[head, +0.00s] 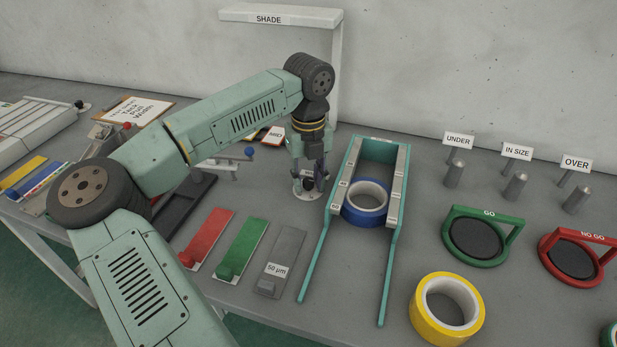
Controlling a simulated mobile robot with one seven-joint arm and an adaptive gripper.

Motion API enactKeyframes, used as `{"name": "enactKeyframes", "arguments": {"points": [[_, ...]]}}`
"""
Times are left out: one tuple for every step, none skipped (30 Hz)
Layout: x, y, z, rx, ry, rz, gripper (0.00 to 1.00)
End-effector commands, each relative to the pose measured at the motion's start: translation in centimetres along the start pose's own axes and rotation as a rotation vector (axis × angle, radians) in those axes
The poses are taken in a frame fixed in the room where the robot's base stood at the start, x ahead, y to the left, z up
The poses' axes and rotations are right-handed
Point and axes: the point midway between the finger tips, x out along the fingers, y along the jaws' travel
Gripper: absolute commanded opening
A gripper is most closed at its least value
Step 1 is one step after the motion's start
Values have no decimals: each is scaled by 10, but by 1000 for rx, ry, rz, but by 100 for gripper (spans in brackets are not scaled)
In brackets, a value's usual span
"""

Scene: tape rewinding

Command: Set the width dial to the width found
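A blue tape roll (366,201) sits in the teal tapering gauge (348,160), between its two marked rails. The roll appears to touch both rails; small number labels on them are too small to read surely. A small white round dial (306,190) lies on the table just left of the gauge. My gripper (309,183) points down at the dial and covers much of it. I cannot tell whether the fingers are open or closed on its knob. The dial's setting is hidden or too small to read.
Right of the gauge are a yellow tape roll (447,309), a green GO ring (484,237), a red NO GO ring (578,257) and labelled posts. Red, green and grey plates (284,258) lie left of the gauge. A SHADE shelf (283,17) stands behind my arm.

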Motion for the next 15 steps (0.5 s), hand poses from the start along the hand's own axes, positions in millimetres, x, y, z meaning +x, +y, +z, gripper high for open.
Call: {"name": "enactKeyframes", "arguments": {"points": [[0, 0, 0, 0, 0, 0, 25], [0, 0, 0, 0, 0, 0, 23], [0, 0, 0, 0, 0, 0, 20], [0, 0, 0, 0, 0, 0, 18], [0, 0, 0, 0, 0, 0, 16], [0, 0, 0, 0, 0, 0, 13], [0, 0, 0, 0, 0, 0, 11], [0, 0, 0, 0, 0, 0, 9], [0, 0, 0, 0, 0, 0, 7], [0, 0, 0, 0, 0, 0, 5], [0, 0, 0, 0, 0, 0, 3], [0, 0, 0, 0, 0, 0, 0], [0, 0, 0, 0, 0, 0, 0], [0, 0, 0, 0, 0, 0, 0], [0, 0, 0, 0, 0, 0, 0]]}}
